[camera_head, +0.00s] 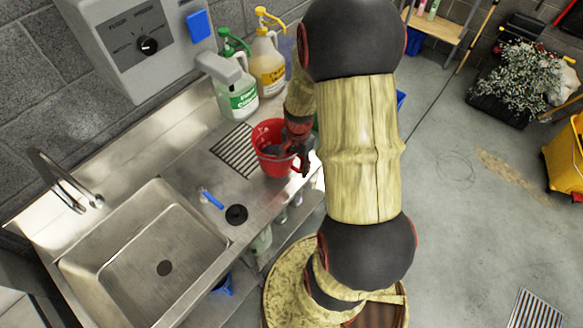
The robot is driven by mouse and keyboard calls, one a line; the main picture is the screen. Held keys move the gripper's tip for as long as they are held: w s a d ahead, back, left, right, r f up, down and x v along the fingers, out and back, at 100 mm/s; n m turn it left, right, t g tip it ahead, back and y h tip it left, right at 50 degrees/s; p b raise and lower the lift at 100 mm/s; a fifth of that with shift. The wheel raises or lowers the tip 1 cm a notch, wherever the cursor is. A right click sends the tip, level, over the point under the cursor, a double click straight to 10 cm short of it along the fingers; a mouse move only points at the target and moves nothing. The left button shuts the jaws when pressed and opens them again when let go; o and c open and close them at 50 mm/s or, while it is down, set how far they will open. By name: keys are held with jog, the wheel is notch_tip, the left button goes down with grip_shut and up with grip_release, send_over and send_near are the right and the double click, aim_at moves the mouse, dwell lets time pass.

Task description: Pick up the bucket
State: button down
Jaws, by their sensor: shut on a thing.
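A red bucket (267,134) is on the steel counter, at its right end beside the drain grate. It looks upright, and I cannot tell whether its base touches the counter. My gripper (296,160) reaches down at the bucket's right side and is shut on its rim or wall. The exact contact of the fingers is hard to make out. My arm hides what lies right behind the bucket.
A steel sink (140,255) fills the counter's left part. A blue-handled brush (212,199) and a black disc (236,214) lie between sink and bucket. A green-labelled jug (238,98) and a yellow-topped jug (267,68) stand behind.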

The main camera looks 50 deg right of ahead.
jog(key=s+d+r+p, duration=0.1)
jog(key=s+d+r, duration=0.5)
jog(key=s, duration=0.4)
jog(key=shift+d+r, duration=0.25)
jog(key=shift+r, duration=0.65)
jog(key=shift+s, duration=0.1)
jog(key=c, duration=1.5)
grip_release()
grip_shut()
